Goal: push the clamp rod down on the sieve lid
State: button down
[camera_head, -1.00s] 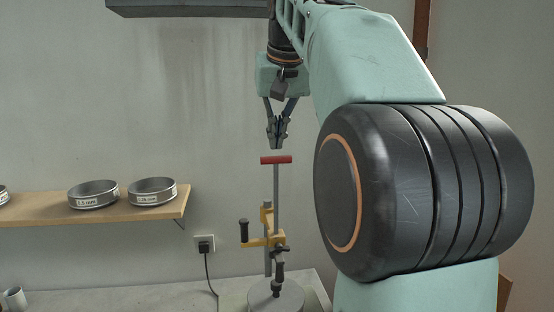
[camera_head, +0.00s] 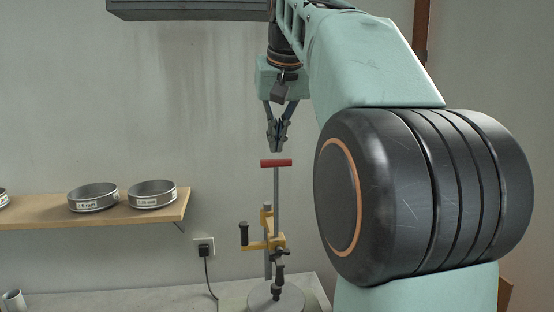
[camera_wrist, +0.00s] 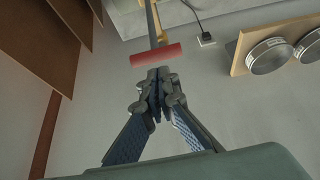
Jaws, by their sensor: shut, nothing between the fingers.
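The clamp rod (camera_head: 276,190) stands upright with a red crossbar handle (camera_head: 276,163) on top. The yellow clamp bracket (camera_head: 266,243) with black knobs surrounds the rod lower down. The rod's lower end comes down over the round grey sieve lid (camera_head: 276,298), which is cut off by the bottom edge of the head view. My gripper (camera_head: 277,148) is shut and empty, pointing down just above the red handle, with a small gap. In the wrist view the red handle (camera_wrist: 155,55) lies just beyond my shut fingertips (camera_wrist: 157,75).
A wooden shelf (camera_head: 100,212) on the left wall holds several sieves (camera_head: 152,194). A plug and socket (camera_head: 204,247) sit on the wall behind the bench (camera_head: 140,299). A small metal cup (camera_head: 13,300) stands at the bench's left. Brown boards (camera_wrist: 40,45) hang at the wrist view's left.

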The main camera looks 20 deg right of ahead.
aim_at(277, 178)
dwell(0.4)
jog(key=shift+f+b, duration=4.25)
jog(key=shift+f, duration=1.25)
notch_tip(277, 178, up, 3)
jog(key=p, duration=0.2)
jog(key=shift+s+f+p, duration=0.1)
jog(key=shift+p, duration=0.25)
notch_tip(277, 178, up, 5)
jog(key=p, duration=0.5)
jog(key=shift+f, duration=0.25)
